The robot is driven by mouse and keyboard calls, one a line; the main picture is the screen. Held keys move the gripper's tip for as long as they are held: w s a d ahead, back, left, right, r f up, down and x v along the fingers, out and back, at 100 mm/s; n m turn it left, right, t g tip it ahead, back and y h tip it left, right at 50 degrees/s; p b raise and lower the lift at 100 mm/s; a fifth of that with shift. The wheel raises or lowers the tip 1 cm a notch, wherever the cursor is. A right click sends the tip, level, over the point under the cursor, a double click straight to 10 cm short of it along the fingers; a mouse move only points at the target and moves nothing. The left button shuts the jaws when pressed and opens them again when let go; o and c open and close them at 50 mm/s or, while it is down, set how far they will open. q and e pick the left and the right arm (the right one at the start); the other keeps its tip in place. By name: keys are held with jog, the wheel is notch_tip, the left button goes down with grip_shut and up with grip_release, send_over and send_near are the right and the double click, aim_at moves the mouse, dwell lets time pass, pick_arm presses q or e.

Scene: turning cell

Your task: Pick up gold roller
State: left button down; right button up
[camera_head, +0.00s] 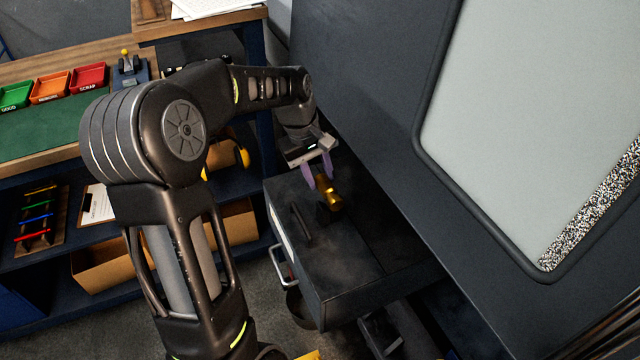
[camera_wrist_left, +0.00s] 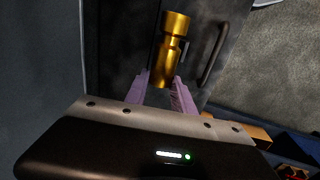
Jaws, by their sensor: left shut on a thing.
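The gold roller (camera_head: 329,194) is a shiny stepped cylinder over the dark cabinet top below the large grey machine panel. My left gripper (camera_head: 318,180) reaches down to it, with its purple fingers shut on the roller's near end. In the left wrist view the gold roller (camera_wrist_left: 174,45) extends forward from between the two purple fingers of the left gripper (camera_wrist_left: 162,95). I cannot tell whether the roller touches the cabinet top. My right gripper is not in view.
The dark cabinet (camera_head: 350,260) has a dark handle (camera_head: 301,224) on its top beside the roller. A machine panel (camera_head: 540,120) rises close on the right. Shelves with red, orange and green trays (camera_head: 50,86) stand at the left.

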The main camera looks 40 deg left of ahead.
pick_arm(q)
jog(key=v, duration=0.2)
jog(key=w+v, duration=0.1)
jog(key=v, duration=0.4)
jog(key=shift+w+d+r, duration=0.2)
jog(key=shift+w+d, duration=0.05)
jog(key=shift+d, duration=0.1)
